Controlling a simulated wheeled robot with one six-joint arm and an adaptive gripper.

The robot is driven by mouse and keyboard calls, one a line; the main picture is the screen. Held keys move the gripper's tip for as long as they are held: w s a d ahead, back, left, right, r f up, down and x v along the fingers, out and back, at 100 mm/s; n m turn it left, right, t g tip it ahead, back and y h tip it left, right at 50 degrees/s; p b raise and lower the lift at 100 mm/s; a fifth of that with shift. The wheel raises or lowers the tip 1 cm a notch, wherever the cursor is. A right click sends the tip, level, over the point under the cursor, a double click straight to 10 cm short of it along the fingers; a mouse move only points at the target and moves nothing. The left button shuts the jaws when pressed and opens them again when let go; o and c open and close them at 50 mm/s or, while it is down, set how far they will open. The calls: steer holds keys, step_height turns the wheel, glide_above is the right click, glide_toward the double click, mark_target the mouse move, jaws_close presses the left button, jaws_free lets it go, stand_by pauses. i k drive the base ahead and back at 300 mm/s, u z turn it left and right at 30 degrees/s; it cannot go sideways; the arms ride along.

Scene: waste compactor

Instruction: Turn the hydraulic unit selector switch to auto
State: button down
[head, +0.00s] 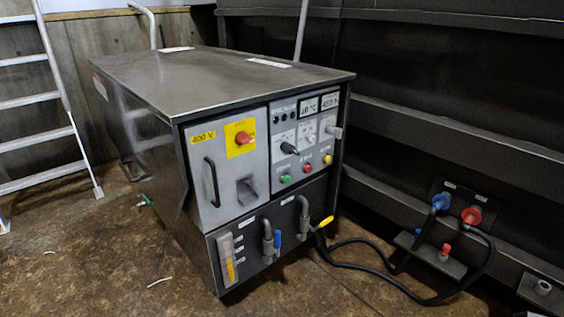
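The hydraulic unit (160,107) is a grey metal cabinet in the middle of the head view, its front facing right and toward me. Its control panel (309,121) is at the front's upper right. A black-handled rotary switch (289,148) sits at the panel's left, and a grey knob (334,131) at its right edge. The labels are too small to read, so I cannot tell which one is the selector or its setting. A red rotary switch (243,137) is on a yellow plate further left. My gripper is not in view.
Green (285,179), red (307,168) and yellow (327,158) buttons line the panel's lower edge. A yellow-handled valve (324,222) sticks out below. Black hoses (420,299) cross the floor at right. A ladder (40,100) stands at left. The front floor is mostly clear.

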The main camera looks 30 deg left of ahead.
mark_target(290, 149)
steer(key=u, duration=0.35)
steer(key=i, duration=0.35)
steer(key=u, duration=0.85)
steer(key=k, duration=1.3)
steer(key=z, duration=0.8)
steer(key=i, duration=1.4)
steer(key=u, duration=0.7)
